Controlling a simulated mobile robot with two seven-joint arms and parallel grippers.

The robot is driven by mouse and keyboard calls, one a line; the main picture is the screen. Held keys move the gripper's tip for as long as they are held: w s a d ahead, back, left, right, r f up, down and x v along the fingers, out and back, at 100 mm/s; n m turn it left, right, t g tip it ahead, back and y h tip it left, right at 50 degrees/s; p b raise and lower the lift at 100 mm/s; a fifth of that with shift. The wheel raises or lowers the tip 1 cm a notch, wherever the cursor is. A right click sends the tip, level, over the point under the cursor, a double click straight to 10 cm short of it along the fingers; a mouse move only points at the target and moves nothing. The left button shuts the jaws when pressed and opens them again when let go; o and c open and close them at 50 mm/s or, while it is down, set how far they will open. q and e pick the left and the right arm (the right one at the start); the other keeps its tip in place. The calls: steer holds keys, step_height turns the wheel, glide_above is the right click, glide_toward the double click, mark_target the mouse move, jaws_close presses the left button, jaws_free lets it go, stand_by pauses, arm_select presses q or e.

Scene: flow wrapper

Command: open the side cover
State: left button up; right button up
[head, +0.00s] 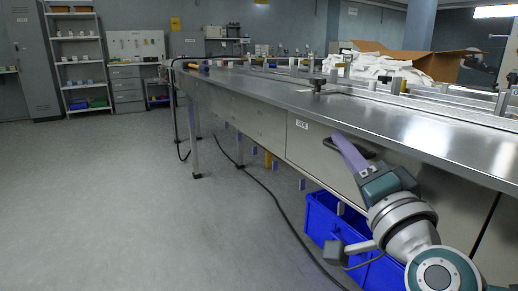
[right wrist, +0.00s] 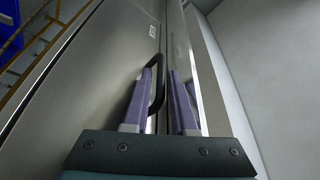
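The side cover (head: 313,153) is a brushed metal panel below the table edge, with a small white label. It stands flush and looks shut. It fills the left of the right wrist view (right wrist: 105,70). Its black bar handle (head: 358,148) is near the cover's upper edge, partly hidden by my right gripper (head: 345,147). In the right wrist view the purple fingers (right wrist: 162,75) stand apart, with the handle (right wrist: 159,92) between them, close to the left finger. Contact is not clear. My left gripper is not in view.
A long steel table (head: 400,122) runs above the cover. Blue crates (head: 322,215) stand below it, beside my right forearm. A black cable (head: 272,195) lies on the floor. The floor to the left (head: 110,200) is clear.

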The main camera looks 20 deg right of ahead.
jaws_close()
steer(key=shift+r, duration=0.1)
stand_by(1.3)
